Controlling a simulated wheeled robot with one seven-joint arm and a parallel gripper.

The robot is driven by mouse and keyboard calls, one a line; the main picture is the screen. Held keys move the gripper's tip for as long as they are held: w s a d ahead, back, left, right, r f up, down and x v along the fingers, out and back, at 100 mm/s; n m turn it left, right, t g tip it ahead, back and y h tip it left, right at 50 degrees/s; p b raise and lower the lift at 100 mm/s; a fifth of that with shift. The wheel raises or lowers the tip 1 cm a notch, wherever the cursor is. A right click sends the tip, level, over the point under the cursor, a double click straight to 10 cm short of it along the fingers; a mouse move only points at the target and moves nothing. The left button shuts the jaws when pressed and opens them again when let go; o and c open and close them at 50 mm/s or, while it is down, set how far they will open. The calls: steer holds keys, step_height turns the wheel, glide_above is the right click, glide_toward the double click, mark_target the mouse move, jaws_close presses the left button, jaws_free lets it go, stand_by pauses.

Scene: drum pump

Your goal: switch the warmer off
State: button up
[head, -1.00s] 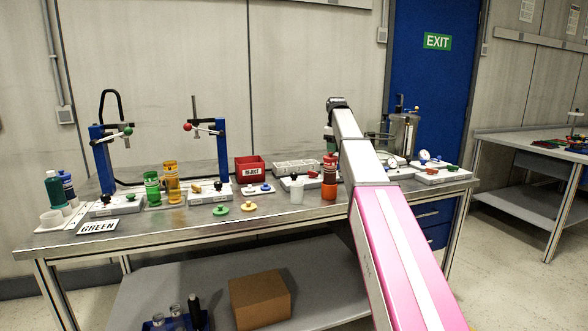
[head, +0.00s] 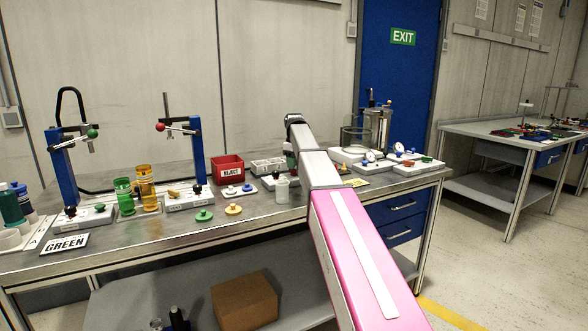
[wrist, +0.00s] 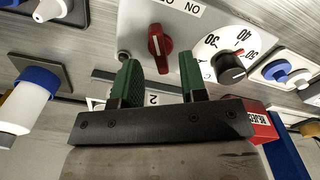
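The warmer's panel (wrist: 195,30) fills the upper middle of the wrist view. It carries a red rotary switch (wrist: 157,42), an "ON" label (wrist: 192,8) to the switch's upper right, and a numbered dial with a dark knob (wrist: 230,66). My gripper (wrist: 160,62) is open, its two green fingers on either side of the switch's lower end in the picture. Whether they touch it I cannot tell. An off mark is not visible.
A white bottle with a blue cap (wrist: 28,98) stands left in the wrist view. The red reject bin (head: 228,170) is left of my arm. Devices with gauges (head: 370,157) are to the right.

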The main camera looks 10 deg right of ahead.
mark_target(294, 172)
steer(key=shift+f, duration=1.1)
jaws_close()
steer(key=shift+n, duration=0.7)
jaws_free()
